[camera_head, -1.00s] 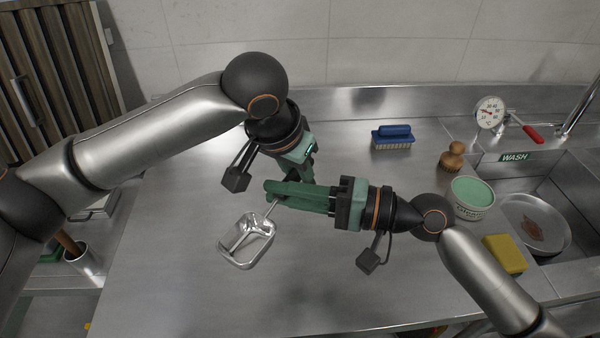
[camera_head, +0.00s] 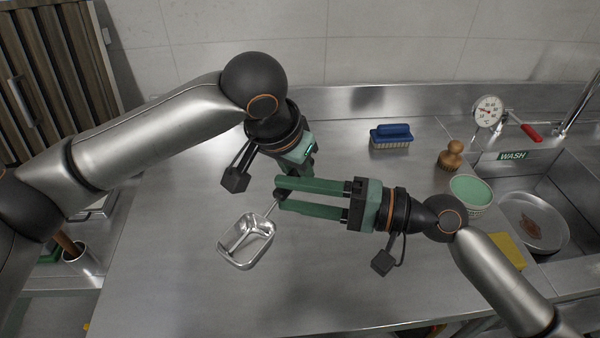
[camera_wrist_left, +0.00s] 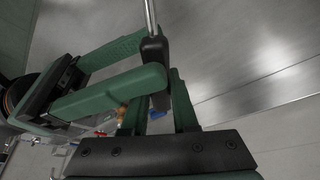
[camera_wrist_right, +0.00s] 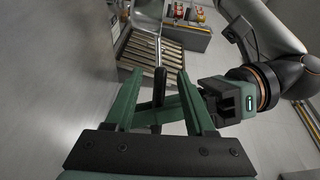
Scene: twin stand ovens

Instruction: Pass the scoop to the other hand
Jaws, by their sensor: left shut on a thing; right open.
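The scoop (camera_head: 247,240) is a shiny metal pan with a thin metal neck and a black handle (camera_wrist_left: 155,62). It hangs at the lower left of the crossed grippers in the head view. My left gripper (camera_head: 308,168) is shut on the handle; its fingertips are partly hidden behind my right gripper in the head view. My right gripper (camera_head: 280,193) is open, with its fingers spread on either side of the handle. In the right wrist view, the black handle (camera_wrist_right: 160,86) stands between the open fingers, with a gap on each side.
A blue brush (camera_head: 391,138), a wooden brush (camera_head: 452,155), a green-topped tub (camera_head: 471,193) and a yellow sponge (camera_head: 508,251) lie to the right. The sink (camera_head: 560,180) holds a plate (camera_head: 552,232). The steel counter (camera_head: 180,270) is clear at left and front.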

